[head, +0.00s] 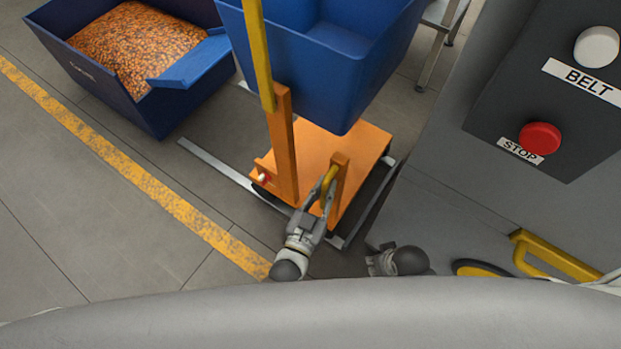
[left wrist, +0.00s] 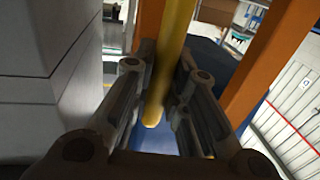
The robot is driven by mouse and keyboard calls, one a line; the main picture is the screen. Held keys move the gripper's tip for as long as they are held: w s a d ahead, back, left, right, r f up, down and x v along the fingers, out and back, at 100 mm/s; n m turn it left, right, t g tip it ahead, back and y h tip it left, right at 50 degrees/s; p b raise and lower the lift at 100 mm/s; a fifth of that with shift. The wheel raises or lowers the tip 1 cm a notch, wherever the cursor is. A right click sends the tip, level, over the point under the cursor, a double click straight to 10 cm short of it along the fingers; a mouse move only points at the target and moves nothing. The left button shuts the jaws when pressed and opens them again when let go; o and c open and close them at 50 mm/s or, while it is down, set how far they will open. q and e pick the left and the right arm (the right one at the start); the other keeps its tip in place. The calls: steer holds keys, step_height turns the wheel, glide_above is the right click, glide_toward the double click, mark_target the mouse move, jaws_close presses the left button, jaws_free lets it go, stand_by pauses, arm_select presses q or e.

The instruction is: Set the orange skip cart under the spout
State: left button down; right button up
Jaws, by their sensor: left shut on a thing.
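The orange skip cart (head: 320,149) stands on the floor with a blue skip (head: 310,65) on it. A yellow handle bar (head: 327,182) runs between its orange posts; it also shows in the left wrist view (left wrist: 174,60). My left gripper (head: 319,199) is shut on this bar, with the bar between its fingers in the left wrist view (left wrist: 160,105). Part of my right gripper (head: 380,262) shows right of the left one, apart from the cart; its fingers cannot be made out. No spout can be made out.
Pale floor strips (head: 224,166) run along the cart's left and front sides. A blue bin (head: 180,92) full of amber bits stands at upper left. A grey machine with a BELT panel (head: 545,90) and red STOP button (head: 540,138) is close on the right. Floor at left is clear.

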arm_select(q)
steer(key=shift+s+d, duration=0.85)
steer(key=shift+d, duration=0.2)
arm_select(e)
steer(key=shift+s+d+f, duration=0.3)
steer(key=shift+f, duration=0.05)
arm_select(q)
steer(key=c, duration=1.4)
jaws_free()
steer(key=shift+d, duration=0.1)
steer(key=shift+s, duration=0.2)
steer(key=v, duration=1.1)
steer(key=shift+s+a, duration=0.25)
steer(key=shift+s, duration=0.05)
steer(key=shift+f, duration=0.1)
